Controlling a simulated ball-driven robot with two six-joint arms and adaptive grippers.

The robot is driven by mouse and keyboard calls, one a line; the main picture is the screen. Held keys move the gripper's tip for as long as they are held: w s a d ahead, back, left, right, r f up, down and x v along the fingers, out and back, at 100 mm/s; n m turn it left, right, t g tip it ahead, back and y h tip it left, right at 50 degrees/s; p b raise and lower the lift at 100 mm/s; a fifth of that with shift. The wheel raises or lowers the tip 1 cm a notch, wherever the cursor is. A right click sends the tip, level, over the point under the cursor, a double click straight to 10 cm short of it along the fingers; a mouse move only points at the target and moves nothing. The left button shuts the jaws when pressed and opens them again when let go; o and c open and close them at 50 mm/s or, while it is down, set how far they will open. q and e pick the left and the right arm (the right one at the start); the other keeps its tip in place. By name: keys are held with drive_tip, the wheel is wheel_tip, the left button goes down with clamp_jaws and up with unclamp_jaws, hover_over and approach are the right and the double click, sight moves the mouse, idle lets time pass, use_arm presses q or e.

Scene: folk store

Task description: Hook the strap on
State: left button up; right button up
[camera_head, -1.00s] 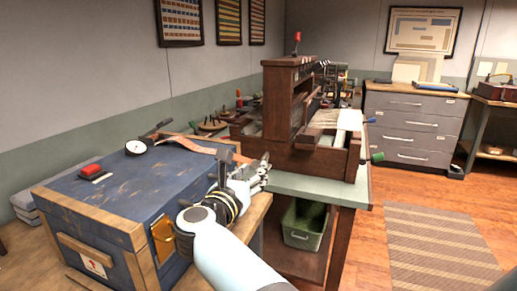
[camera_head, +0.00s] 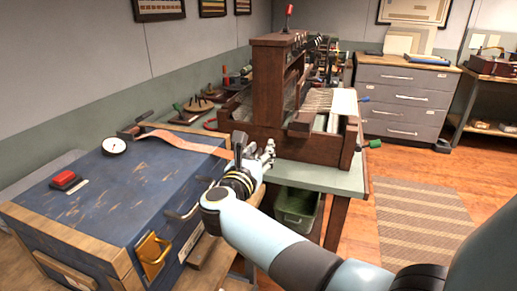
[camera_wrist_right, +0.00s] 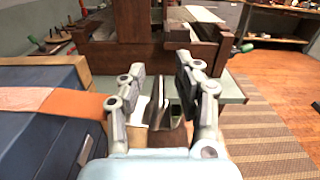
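The orange-brown strap (camera_head: 185,142) lies across the top of the blue chest (camera_head: 110,185), from a dark clamp (camera_head: 130,131) at the back to the right edge. Its right end is hidden behind my gripper in the head view. In the right wrist view the strap (camera_wrist_right: 55,102) lies left of the fingers and passes behind the left one. My right gripper (camera_head: 255,152) is just beyond the chest's right side, before the wooden loom. In the wrist view its fingers (camera_wrist_right: 161,78) are apart, with a brown and pale grooved piece (camera_wrist_right: 160,118) visible between them. My left gripper is out of view.
A round white gauge (camera_head: 114,146) and a red block (camera_head: 65,179) sit on the chest. The wooden loom (camera_head: 272,85) stands on a green-topped table (camera_head: 310,176), with a green bin (camera_head: 298,206) below. Floor is open around the striped rug (camera_head: 425,225).

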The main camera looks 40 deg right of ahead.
drive_tip(key=shift+c, duration=1.1)
clamp_jaws()
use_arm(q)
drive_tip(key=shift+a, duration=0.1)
use_arm(e)
drive_tip(key=shift+w, duration=0.1)
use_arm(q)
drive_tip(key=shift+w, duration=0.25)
use_arm(e)
drive_tip(key=shift+f, duration=0.1)
